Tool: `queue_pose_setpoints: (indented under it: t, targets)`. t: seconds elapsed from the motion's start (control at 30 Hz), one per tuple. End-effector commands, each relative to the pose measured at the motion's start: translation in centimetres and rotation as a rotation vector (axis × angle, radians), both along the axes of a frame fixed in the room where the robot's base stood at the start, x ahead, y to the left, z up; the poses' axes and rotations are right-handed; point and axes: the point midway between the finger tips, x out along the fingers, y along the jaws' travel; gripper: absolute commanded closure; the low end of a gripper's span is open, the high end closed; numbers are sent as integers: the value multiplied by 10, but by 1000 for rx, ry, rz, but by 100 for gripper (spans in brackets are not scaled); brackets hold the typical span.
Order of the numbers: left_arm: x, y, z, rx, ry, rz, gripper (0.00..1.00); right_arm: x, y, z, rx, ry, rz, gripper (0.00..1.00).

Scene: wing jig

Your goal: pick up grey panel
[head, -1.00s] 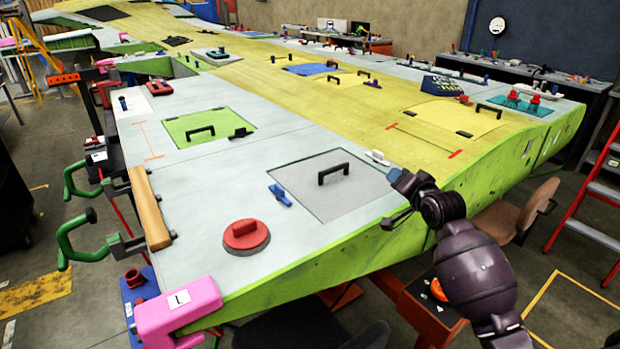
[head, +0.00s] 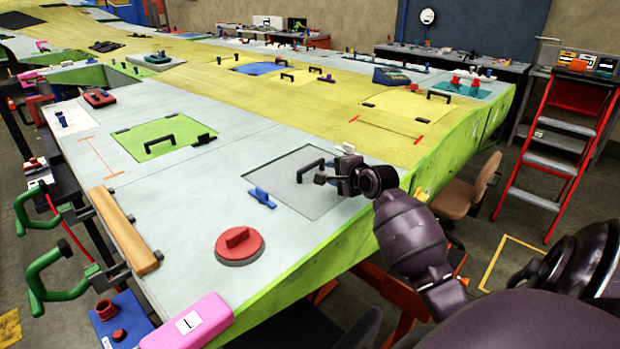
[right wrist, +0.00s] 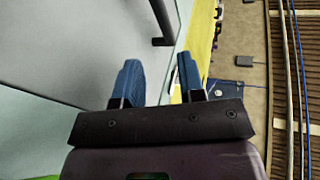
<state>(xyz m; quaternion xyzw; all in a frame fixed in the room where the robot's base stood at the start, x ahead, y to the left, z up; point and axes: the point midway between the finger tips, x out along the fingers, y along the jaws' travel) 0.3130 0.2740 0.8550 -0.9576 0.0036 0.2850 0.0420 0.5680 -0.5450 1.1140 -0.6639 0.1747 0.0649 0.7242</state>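The grey panel (head: 296,190) lies in its recess in the wing's pale top skin, with a black bar handle (head: 311,168) standing on it. My right gripper (head: 328,179) is over the panel's right part, close to the handle in the head view. In the right wrist view its two blue fingers (right wrist: 160,80) are apart with nothing between them. The black handle (right wrist: 163,25) shows ahead of the fingers there, on the grey panel (right wrist: 85,35). How high the fingers are above the panel is hard to tell. My left gripper is not in view.
A blue clamp (head: 262,197) and a red round disc (head: 240,246) stand left of the panel. A green panel (head: 160,138) with a black handle lies farther left. A pink block (head: 190,322) sits at the wing's near corner. A red stepladder (head: 555,150) stands right.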

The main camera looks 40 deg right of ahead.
Motion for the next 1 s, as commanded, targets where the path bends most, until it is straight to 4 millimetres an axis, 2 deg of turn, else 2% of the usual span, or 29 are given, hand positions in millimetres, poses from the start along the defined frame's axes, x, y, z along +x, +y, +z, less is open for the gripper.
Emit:
queue_pose_setpoints:
  t: [0.23, 0.53, 0.8, 1.0]
  targets:
    - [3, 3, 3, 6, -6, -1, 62, 32, -4, -10, -1, -1, 1, 64]
    - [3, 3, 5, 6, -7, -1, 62, 47, -6, -15, -4, -1, 1, 64]
    - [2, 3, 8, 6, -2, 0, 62, 78, -8, -22, -4, 1, 1, 64]
    - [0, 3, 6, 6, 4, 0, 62, 90, -10, -28, -5, 0, 2, 64]
